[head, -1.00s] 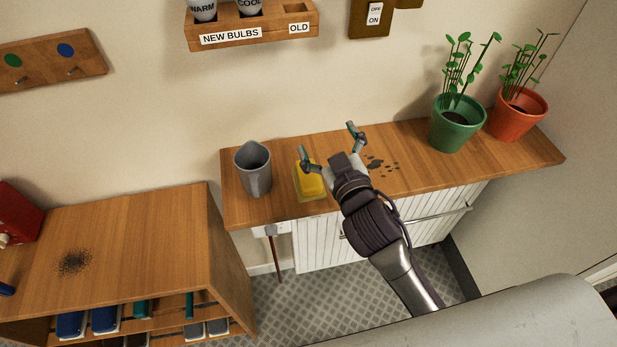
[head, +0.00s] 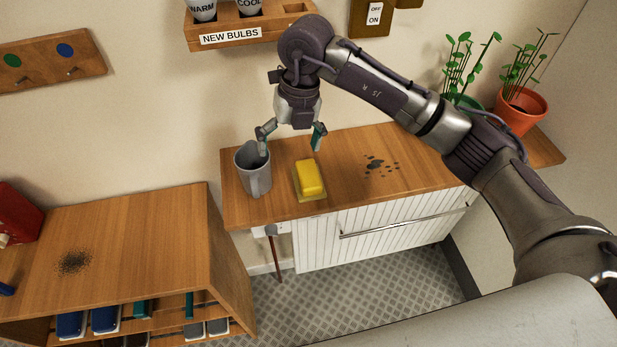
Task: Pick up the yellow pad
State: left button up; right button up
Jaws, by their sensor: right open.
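The yellow pad (head: 310,177) lies on a thin yellowish base on the wooden counter (head: 350,190), right of the grey pitcher. My right gripper (head: 290,146) points down with its two fingers spread, open and empty. My left gripper is not in view.
The grey pitcher (head: 253,170) stands close to the pad's left. Dark spots (head: 380,165) mark the counter to the right. A green pot, partly behind my arm, and a red pot (head: 517,112) stand at the right end. A bulb rack (head: 240,32) hangs above.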

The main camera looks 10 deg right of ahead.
jog(key=w+d+h, duration=0.1)
jog(key=d+h, duration=0.1)
jog(key=d, duration=0.2)
jog(key=p, duration=0.2)
send_over(309, 173)
jog(key=shift+m, duration=0.4)
notch_tip(309, 173, down, 6)
jog(key=shift+s+a+f, duration=0.1)
jog(key=shift+s, duration=0.05)
jog(key=shift+f+p, duration=0.35)
jog(key=shift+f, duration=0.25)
jog(key=shift+f+p, duration=0.25)
jog(key=shift+p, duration=0.05)
notch_tip(309, 173, down, 4)
jog(key=shift+r+p, duration=0.15)
jog(key=shift+p, duration=0.85)
jog(key=shift+f, duration=0.5)
jog(key=c, duration=1.8)
jog(key=shift+r+b, duration=0.45)
jog(key=shift+r, duration=0.1)
jog(key=shift+c, duration=0.2)
jog(key=r, duration=0.1)
jog(key=r+b, duration=0.1)
jog(key=shift+w+r+b, duration=0.25)
jog(key=shift+r+b, duration=0.1)
jog(key=shift+r, duration=0.05)
jog(key=s+d+r+b, duration=0.3)
jog(key=s+d+r, duration=0.4)
jog(key=s+d, duration=0.1)
jog(key=shift+d, duration=0.35)
